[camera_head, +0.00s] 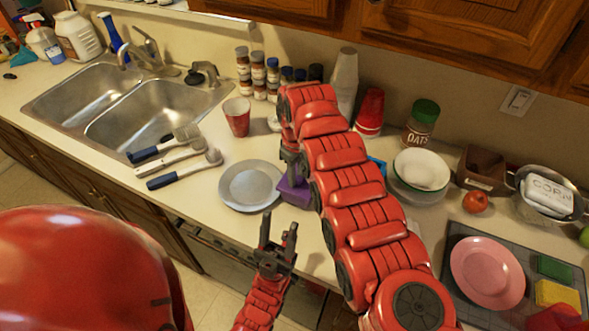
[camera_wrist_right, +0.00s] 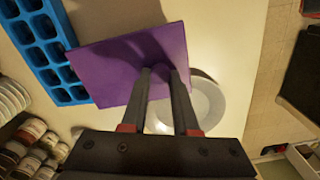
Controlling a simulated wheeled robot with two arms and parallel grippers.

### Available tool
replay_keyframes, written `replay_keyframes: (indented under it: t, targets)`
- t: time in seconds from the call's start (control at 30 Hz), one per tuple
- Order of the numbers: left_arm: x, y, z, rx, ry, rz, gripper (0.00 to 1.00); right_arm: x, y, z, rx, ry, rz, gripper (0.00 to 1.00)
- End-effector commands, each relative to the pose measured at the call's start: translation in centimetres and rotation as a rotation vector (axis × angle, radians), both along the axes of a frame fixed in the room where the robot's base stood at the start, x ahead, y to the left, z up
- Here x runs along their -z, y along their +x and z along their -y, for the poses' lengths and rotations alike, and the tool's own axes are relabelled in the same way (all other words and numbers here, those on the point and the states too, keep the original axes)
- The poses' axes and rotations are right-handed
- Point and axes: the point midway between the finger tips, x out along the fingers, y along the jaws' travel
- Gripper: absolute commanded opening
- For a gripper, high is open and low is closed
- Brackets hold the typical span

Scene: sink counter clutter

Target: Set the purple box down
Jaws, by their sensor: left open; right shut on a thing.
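The purple box (camera_head: 292,191) is beside the right edge of the grey plate (camera_head: 251,186) in the head view, partly hidden by my right arm. In the right wrist view the purple box (camera_wrist_right: 112,62) shows a broad flat face. My right gripper (camera_wrist_right: 163,74) is shut on its edge. I cannot tell whether the box touches the counter or hangs just above it. My left gripper (camera_head: 279,238) is open and empty, in front of the counter edge and below the plate.
A blue tray with compartments (camera_wrist_right: 48,52) lies close beside the box. Brushes (camera_head: 176,157) lie left of the plate, near the sink (camera_head: 150,112). A red cup (camera_head: 237,117) stands behind the plate. Stacked bowls (camera_head: 420,172) and an oats jar (camera_head: 421,124) stand right of my arm.

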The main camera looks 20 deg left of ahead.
Motion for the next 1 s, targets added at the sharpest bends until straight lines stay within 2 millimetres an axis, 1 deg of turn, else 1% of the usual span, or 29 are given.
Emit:
replay_keyframes:
  t: [0.03,0.1,0.37,0.4,0.53,0.57,0.83,0.93,1.0]
  targets:
    - [-0.42,0.01,0.00,0.000,0.000,0.000,0.50,0.38,-0.04,0.02,-0.001,0.000,0.000,0.00]
    - [-0.40,0.01,0.00,0.000,0.000,0.000,0.50,0.84,0.02,0.07,-0.001,0.001,0.003,0.00]
    - [-0.01,0.01,0.00,0.000,0.000,0.000,0.50,1.14,0.05,0.06,-0.001,0.002,0.003,0.00]
    - [-0.05,0.01,0.00,0.000,0.000,0.000,0.50,1.09,0.03,0.05,-0.001,0.002,0.002,0.32]
    - [-0.11,0.01,0.00,0.000,0.000,0.000,0.50,1.04,0.01,0.06,-0.001,0.002,0.002,0.55]
    - [-0.11,0.01,0.00,0.000,0.000,0.000,0.50,1.04,0.01,0.06,-0.001,0.002,0.002,0.58]
    - [-0.15,0.01,0.00,0.000,0.000,0.000,0.50,1.02,-0.01,0.06,-0.001,0.001,0.001,0.58]
    - [-0.47,0.01,-0.01,0.000,0.000,0.000,0.50,0.71,-0.02,0.06,-0.001,0.001,0.001,0.58]
    - [-0.24,0.01,0.00,0.000,0.000,0.000,0.50,0.61,0.06,0.05,-0.001,0.002,0.003,0.58]
